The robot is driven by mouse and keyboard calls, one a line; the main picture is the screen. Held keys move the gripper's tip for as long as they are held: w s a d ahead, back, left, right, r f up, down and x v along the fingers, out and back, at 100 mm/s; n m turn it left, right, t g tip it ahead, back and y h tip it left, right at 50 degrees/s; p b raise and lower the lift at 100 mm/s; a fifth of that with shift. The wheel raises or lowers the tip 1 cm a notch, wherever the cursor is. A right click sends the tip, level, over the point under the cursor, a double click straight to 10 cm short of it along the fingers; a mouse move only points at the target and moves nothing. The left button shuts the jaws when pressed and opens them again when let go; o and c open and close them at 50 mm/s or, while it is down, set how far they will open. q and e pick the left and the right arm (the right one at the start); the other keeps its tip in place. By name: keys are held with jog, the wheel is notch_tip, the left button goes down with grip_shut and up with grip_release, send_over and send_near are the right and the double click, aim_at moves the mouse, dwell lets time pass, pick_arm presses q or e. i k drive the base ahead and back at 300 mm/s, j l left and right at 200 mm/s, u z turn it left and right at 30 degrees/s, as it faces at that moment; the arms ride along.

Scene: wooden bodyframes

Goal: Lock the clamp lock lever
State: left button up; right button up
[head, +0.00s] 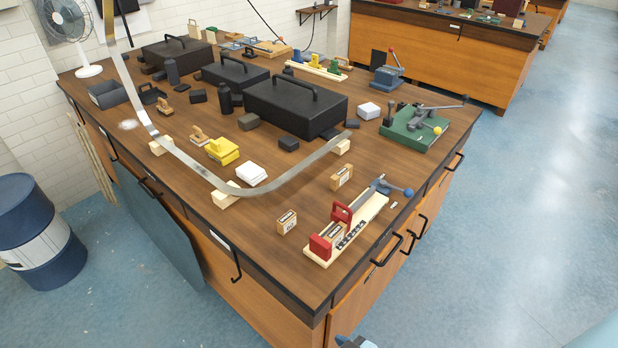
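A clamp fixture stands near the front right corner of the wooden workbench (290,222). It has a pale wooden base (372,213), a red block (320,246) and a red upright bracket (341,212). Another clamp, on a green base (404,137), stands farther back with a long grey lever (440,107) and a yellow knob (437,130). I cannot tell which lever is meant, or whether either is locked.
A long curved metal strip (273,190) sweeps across the bench over pale wooden blocks (226,193). Small wooden blocks (287,222) and white boxes (251,173) lie near the clamp. Black cases (296,108) fill the middle. The floor (540,200) to the right is clear.

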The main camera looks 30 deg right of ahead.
aim_at(408, 192)
jog(key=z, duration=1.45)
